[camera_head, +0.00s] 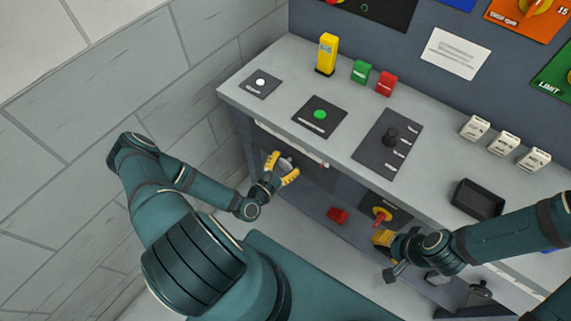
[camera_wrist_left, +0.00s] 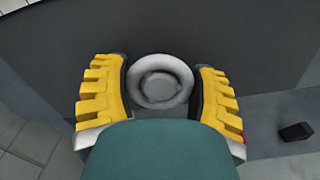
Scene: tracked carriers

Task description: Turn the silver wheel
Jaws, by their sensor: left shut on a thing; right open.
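The silver wheel (camera_wrist_left: 160,82) is a round ring with a hub on the dark front panel of the console. In the head view the wheel (camera_head: 286,163) shows partly between my left gripper's yellow fingers. My left gripper (camera_head: 282,168) is shut on the wheel, one finger on each side of its rim. In the left wrist view the left gripper (camera_wrist_left: 162,92) frames the wheel, its lower part near my teal palm.
The grey console top (camera_head: 300,80) carries a yellow block (camera_head: 326,54), a green block (camera_head: 361,71), a red block (camera_head: 386,83), a green button (camera_head: 320,114), a black lever (camera_head: 390,136), white switches (camera_head: 503,142) and a black tray (camera_head: 476,199). A red pedal (camera_head: 338,215) is lower down. A tiled wall stands left.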

